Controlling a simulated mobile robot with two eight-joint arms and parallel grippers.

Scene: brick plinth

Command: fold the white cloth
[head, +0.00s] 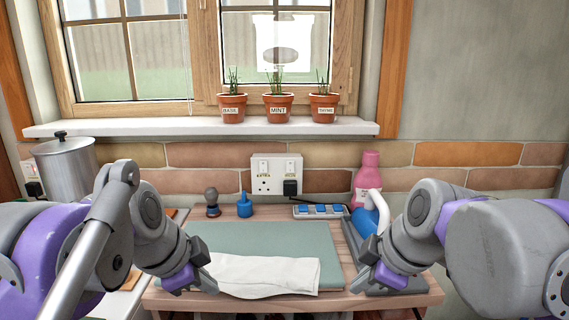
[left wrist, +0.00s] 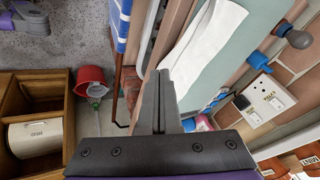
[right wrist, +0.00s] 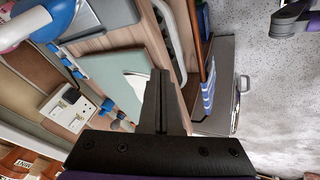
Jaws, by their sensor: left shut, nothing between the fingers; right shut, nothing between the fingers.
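The white cloth (head: 268,276) lies as a long, fairly flat strip along the near edge of a grey-green mat (head: 262,238). Its right part looks layered or creased. My left gripper (head: 212,287) is shut and empty at the cloth's left end; whether it touches the cloth I cannot tell. The left wrist view shows the cloth (left wrist: 208,40) beyond the shut fingers (left wrist: 160,76). My right gripper (head: 356,284) is shut and empty, to the right of the cloth and apart from it. Its shut fingers (right wrist: 160,76) show in the right wrist view.
Behind the mat stand a grey knobbed item (head: 212,203) and a blue bottle (head: 245,206). A tray with blue pieces (head: 320,211), a pink bottle (head: 367,176) and a blue-and-white item (head: 372,220) are at the back right. A metal pot (head: 66,170) stands left.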

